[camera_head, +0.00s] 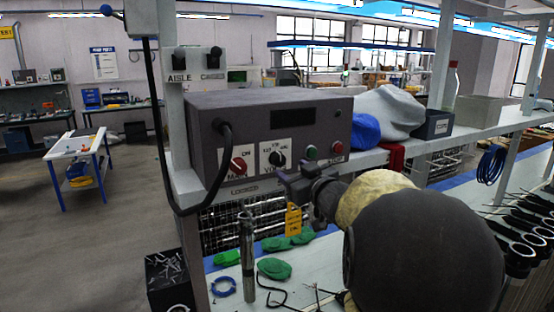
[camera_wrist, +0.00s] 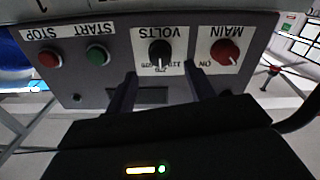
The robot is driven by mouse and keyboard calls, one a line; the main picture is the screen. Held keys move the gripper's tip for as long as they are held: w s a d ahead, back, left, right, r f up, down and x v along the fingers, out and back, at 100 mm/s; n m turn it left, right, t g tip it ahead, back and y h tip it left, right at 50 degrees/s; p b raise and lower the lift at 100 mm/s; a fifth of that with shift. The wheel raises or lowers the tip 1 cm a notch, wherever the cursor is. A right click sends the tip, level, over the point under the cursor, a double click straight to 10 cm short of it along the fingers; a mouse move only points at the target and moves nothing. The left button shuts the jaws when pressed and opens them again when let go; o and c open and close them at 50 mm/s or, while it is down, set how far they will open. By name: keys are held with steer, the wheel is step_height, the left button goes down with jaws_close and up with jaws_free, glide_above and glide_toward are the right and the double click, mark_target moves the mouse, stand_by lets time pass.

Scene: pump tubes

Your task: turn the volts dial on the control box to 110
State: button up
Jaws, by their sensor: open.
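The grey control box (camera_head: 345,128) stands on the shelf. Its black volts dial (camera_head: 276,158) is on a white label between the red main knob (camera_head: 238,165) and the start and stop buttons. In the wrist view, which is upside down, the volts dial (camera_wrist: 160,53) lies just beyond and between my two fingers. Small numbers on the label are hard to read, and I cannot tell exactly where the dial points. My gripper (camera_wrist: 160,90) is open and empty, close to the box front; in the head view my gripper (camera_head: 288,178) is just below right of the dial.
The main knob also shows in the wrist view (camera_wrist: 225,52), beside the dial. The green start button (camera_head: 310,152) and red stop button (camera_head: 337,147) are to the right. A black cable (camera_head: 222,160) hangs at the box's left. A yellow tag (camera_head: 293,220) hangs below.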

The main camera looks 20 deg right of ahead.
mark_target(281, 162)
steer(key=w+p, duration=0.1)
steer(key=w, duration=0.5)
steer(key=shift+w+a+p, duration=0.1)
steer(key=shift+w+p, duration=0.1)
steer(key=shift+p, duration=0.2)
steer(key=c, duration=1)
steer(key=shift+f+n+b, duration=0.15)
steer(key=shift+n+b, duration=0.25)
steer(key=shift+b, duration=0.15)
steer(key=shift+n+b, duration=0.6)
steer(key=shift+b, duration=0.05)
steer(key=n+b, duration=0.3)
steer(key=shift+f, duration=0.1)
steer(key=shift+n+b, duration=1.3)
steer(key=shift+n, duration=0.7)
steer(key=shift+r, duration=0.2)
